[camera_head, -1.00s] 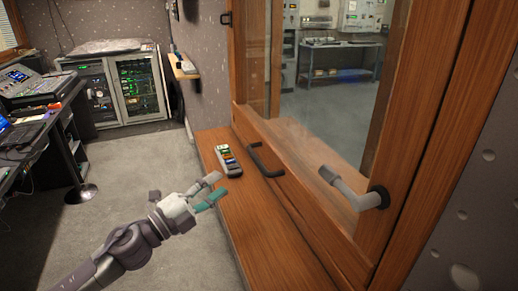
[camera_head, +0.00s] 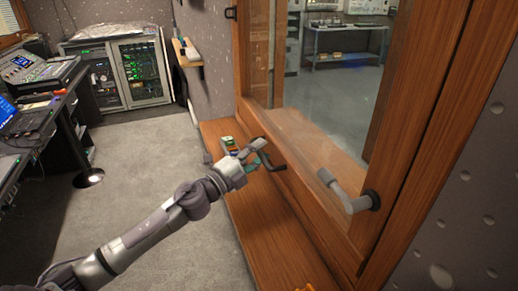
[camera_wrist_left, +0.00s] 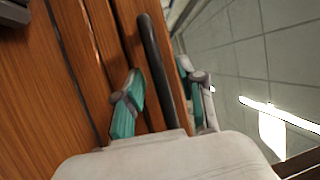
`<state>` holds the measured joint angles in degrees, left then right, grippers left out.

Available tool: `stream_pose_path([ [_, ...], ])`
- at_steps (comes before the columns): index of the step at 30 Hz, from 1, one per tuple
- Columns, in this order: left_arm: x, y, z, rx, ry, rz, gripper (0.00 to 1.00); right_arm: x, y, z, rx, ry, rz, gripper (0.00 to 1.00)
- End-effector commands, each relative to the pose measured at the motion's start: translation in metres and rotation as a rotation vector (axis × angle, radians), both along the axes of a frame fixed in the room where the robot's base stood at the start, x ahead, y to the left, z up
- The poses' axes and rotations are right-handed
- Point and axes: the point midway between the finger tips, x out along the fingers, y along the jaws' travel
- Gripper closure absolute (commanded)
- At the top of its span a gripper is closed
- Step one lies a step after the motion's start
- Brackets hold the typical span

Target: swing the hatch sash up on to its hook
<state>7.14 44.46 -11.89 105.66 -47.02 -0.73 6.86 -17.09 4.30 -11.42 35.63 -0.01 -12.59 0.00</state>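The hatch sash (camera_head: 300,132) is a wood-framed glass pane, and it looks shut above a wooden ledge. A dark bar handle (camera_head: 275,166) sits on its lower rail. My left gripper (camera_head: 257,153) is at this handle. In the left wrist view the handle (camera_wrist_left: 155,60) runs between the two teal-padded fingers (camera_wrist_left: 165,95). The fingers are open, one on each side of the bar, with a visible gap. A small black fitting (camera_head: 231,13) is high on the left post. I cannot tell whether it is the hook.
A grey lever (camera_head: 348,195) juts from the right post. A desk with a mixing console (camera_head: 30,72) stands left. The floor between is clear.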

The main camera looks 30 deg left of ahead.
Motion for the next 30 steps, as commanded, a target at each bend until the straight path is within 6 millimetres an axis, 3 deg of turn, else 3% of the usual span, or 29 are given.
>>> stream_pose_path([
  [8,0.0018,-0.0005,0.0,0.0,0.0,0.0,0.61,-0.0008,0.0009,0.0002,0.001,0.001,0.0,0.69],
  [16,0.0016,-0.0004,0.0001,0.0,0.0,0.0,1.0,-0.0019,-0.0026,0.0002,-0.003,0.003,0.001,0.69],
  [30,0.0013,0.004,-0.0005,0.001,0.002,0.001,1.0,-0.0028,-0.0055,-0.0004,-0.007,0.005,0.003,0.69],
])
